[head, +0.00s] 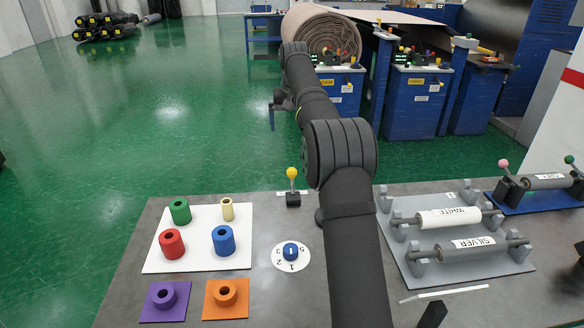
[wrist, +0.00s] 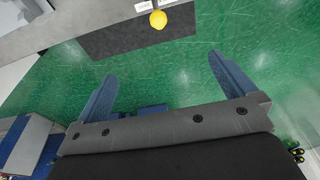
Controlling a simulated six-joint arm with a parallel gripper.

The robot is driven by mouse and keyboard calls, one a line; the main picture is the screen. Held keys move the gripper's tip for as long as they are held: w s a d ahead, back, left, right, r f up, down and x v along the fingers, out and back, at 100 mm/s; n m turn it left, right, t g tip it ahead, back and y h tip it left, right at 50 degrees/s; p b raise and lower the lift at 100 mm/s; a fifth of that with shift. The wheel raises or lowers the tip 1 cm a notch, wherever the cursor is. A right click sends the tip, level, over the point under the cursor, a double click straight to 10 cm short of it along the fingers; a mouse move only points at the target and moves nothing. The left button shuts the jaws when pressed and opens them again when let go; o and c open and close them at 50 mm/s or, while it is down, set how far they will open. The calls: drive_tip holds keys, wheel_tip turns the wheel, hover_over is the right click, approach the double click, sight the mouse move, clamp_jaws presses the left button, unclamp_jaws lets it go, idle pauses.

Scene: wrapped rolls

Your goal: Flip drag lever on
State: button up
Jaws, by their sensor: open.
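A lever with a yellow ball knob (head: 292,173) stands on a small dark base near the table's far edge, with a white label strip beside it. The label is too small to read, so I cannot confirm which lever is the drag lever. In the wrist view the yellow knob (wrist: 158,19) shows from above at the top, beyond my fingertips. My gripper (wrist: 161,66) is open and empty, with its two blue fingers spread over the green floor. It is apart from the knob. A pink-knobbed lever (head: 503,164) and a green-knobbed lever (head: 569,160) stand at the far right.
My arm crosses above the grey table (head: 300,290). A numbered dial (head: 291,251) lies near the yellow lever. A white board (head: 197,252) holds coloured rings on the left. A grey rack (head: 412,262) holds white and silver rolls on the right. Blue machines (head: 410,100) stand behind.

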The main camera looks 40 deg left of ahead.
drive_tip(key=shift+r, duration=0.4)
